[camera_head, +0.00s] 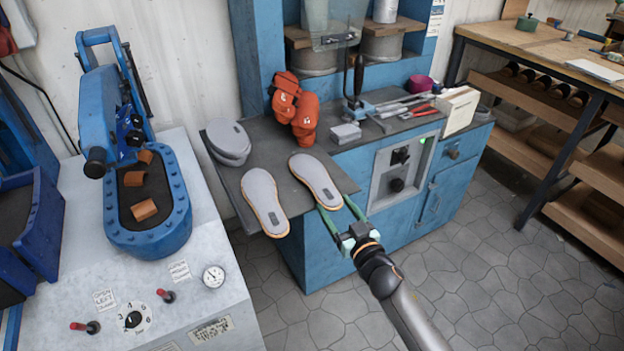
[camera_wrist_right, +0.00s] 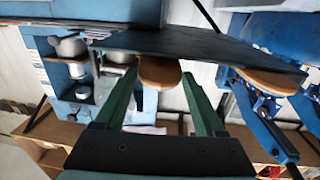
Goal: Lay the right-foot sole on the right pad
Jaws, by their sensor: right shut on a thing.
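Two grey soles with tan edges are at the dark shelf (camera_head: 345,178). The one on the right (camera_head: 312,176) has its near end at my right gripper (camera_head: 342,210); the other sole (camera_head: 264,196) lies to its left. My right gripper is shut on the near end of the right-hand sole, with a green finger on each side. In the right wrist view this sole's tan underside (camera_wrist_right: 160,72) shows ahead of the fingers, and the other sole (camera_wrist_right: 272,80) shows to the right. I cannot tell whether the held sole touches the shelf. My left gripper is out of view.
A blue press (camera_head: 178,235) with a dark oval bed holding tan pieces stands left on a white bench. A rounded grey stack (camera_head: 228,142) and orange gloves (camera_head: 293,105) lie behind the soles. Tools and a grey block (camera_head: 346,133) are at the right. The floor is clear.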

